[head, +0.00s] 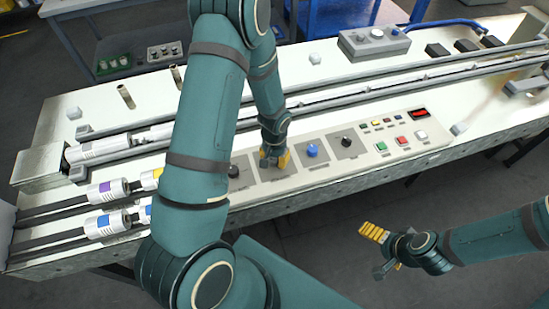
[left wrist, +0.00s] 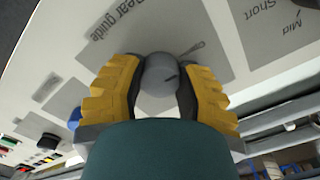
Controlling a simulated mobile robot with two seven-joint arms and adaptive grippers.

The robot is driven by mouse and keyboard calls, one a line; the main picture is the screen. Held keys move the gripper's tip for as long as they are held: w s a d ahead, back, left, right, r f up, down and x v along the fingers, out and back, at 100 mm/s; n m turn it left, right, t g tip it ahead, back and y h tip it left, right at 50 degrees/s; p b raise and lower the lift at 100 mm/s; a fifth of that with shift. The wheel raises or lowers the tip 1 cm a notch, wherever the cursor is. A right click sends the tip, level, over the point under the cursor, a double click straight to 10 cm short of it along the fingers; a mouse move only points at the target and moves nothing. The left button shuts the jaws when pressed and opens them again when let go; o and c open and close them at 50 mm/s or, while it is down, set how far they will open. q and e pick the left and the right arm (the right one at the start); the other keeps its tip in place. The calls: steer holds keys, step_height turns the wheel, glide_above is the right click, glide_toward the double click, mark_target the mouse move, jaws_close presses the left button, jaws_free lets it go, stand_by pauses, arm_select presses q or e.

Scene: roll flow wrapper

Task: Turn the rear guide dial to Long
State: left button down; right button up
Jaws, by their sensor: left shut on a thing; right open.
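The rear guide dial (left wrist: 160,72) is a round grey knob with a dark mark on its top, on a grey plate labelled "Rear guide" (left wrist: 118,16). My left gripper (head: 274,158) reaches down onto this plate. In the left wrist view its yellow fingers (left wrist: 155,90) are shut on the dial, one on each side. In the head view the gripper hides the dial. The plate's position words near the dial are covered or unreadable, so I cannot tell its setting. My right gripper (head: 375,250) is open and empty, away from the table at the lower right.
A black knob (head: 234,170) is left of my left gripper; a blue knob (head: 312,150) and another black knob (head: 346,142) are to its right. Guide rails (head: 345,97) run behind. White rolls (head: 105,192) lie at the left.

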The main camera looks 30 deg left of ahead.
arm_select(q)
steer(key=shift+m, duration=0.3)
steer(key=shift+m+b, duration=0.5)
steer(key=shift+m, duration=0.4)
steer(key=m+b, duration=0.1)
steer(key=m, duration=0.2)
steer(key=shift+m, duration=0.3)
steer(key=m, duration=0.2)
steer(key=shift+m, duration=1.8)
steer(key=shift+s, duration=0.1)
steer(key=c, duration=0.5)
jaws_free()
